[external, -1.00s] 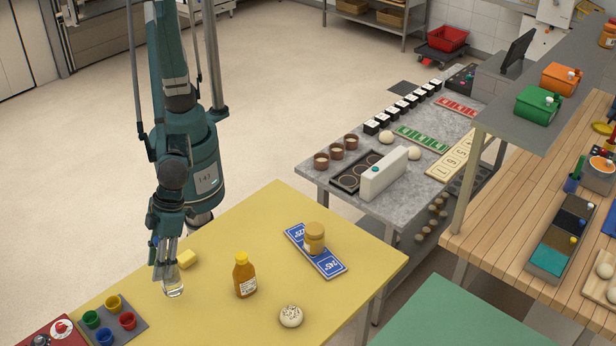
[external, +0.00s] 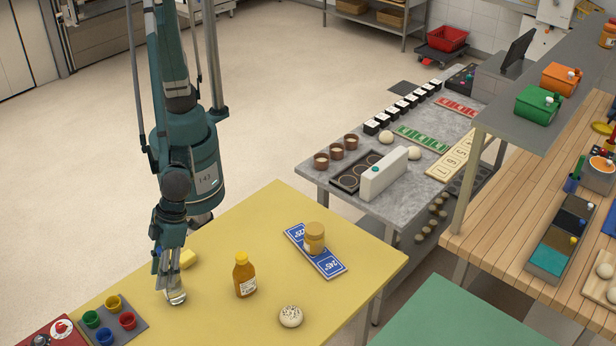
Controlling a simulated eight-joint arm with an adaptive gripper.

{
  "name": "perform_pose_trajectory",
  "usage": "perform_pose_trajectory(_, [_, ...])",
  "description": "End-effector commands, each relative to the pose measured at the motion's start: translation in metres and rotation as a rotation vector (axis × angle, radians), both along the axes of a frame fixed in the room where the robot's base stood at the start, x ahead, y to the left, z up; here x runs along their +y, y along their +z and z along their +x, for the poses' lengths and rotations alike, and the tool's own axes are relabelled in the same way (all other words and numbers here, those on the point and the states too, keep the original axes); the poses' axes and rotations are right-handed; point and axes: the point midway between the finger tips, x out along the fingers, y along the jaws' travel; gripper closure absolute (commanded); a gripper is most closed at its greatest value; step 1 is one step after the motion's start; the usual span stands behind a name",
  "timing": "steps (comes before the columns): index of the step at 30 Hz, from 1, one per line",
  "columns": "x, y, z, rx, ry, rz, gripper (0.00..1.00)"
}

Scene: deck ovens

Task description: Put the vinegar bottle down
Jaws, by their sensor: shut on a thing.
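My gripper (external: 172,285) is low over the left part of the yellow table (external: 225,240). It is shut on a small clear, pale-looking bottle (external: 177,296), which I take to be the vinegar bottle. Only its lower part shows below the fingers; the rest is hidden by the gripper. The bottle looks upright and at or very near the tabletop; I cannot tell whether it touches.
A tray of coloured cups (external: 122,322) is close at the left front. An amber bottle (external: 244,275), a speckled bun (external: 291,316) and a jar (external: 314,238) on a blue card (external: 330,265) stand to the right.

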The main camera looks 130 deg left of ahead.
Motion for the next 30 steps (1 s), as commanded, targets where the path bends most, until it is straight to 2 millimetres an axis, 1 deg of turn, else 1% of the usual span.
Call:
perform_pose_trajectory(3, [0.000, -0.003, 0.000, 0.000, 0.000, 0.000, 0.92])
perform_pose_trajectory(4, [0.000, -0.003, 0.000, 0.000, 0.000, 0.000, 0.62])
perform_pose_trajectory(7, [0.000, -0.002, 0.000, 0.000, 0.000, 0.000, 0.49])
perform_pose_trajectory(22, [0.000, 0.001, 0.000, 0.000, 0.000, 0.000, 0.48])
perform_pose_trajectory(26, [0.002, 0.005, 0.000, 0.000, 0.000, 0.000, 0.48])
perform_pose_trajectory(30, [0.006, 0.015, 0.000, 0.000, 0.000, 0.000, 0.48])
